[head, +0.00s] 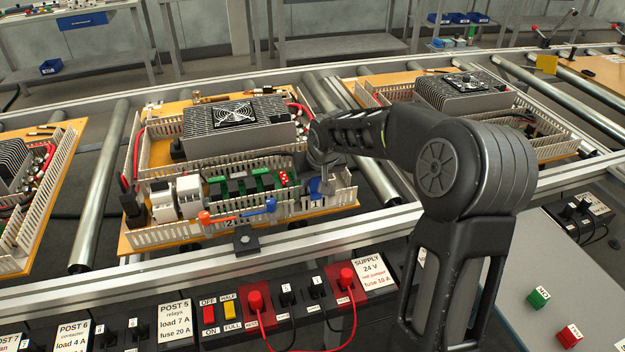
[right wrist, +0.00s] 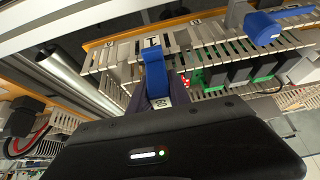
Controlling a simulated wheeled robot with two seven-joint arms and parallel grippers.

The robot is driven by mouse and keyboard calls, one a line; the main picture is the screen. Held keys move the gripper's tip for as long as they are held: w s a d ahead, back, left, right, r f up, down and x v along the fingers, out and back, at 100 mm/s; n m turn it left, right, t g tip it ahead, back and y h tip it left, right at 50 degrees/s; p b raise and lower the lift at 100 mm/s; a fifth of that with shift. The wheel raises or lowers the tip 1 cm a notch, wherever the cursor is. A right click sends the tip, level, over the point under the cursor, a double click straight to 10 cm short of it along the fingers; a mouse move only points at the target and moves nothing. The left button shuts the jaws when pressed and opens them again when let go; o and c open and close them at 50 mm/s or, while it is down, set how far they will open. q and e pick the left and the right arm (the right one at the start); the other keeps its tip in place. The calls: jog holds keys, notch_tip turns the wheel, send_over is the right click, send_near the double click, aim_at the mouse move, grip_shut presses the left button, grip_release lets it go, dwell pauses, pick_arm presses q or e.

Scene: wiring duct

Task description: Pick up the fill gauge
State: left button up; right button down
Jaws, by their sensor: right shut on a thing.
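My right gripper (head: 322,168) reaches over the right end of the middle panel and is shut on a blue piece (head: 317,187), which looks like the fill gauge. In the right wrist view the blue piece (right wrist: 153,68) stands out between the dark fingers (right wrist: 160,97), with a small white label near the fingertips. Its far end overlaps the slotted duct wall (right wrist: 125,60); I cannot tell whether it touches it. The fingers and arm hide part of it in the head view. My left gripper is not in view.
White relay blocks (head: 176,198), green terminals (head: 240,183) and a grey finned unit (head: 238,124) crowd the panel. Metal rollers (head: 100,190) separate neighbouring panels. A red-plugged supply strip (head: 300,300) runs in front.

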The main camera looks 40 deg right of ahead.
notch_tip(320, 180, up, 10)
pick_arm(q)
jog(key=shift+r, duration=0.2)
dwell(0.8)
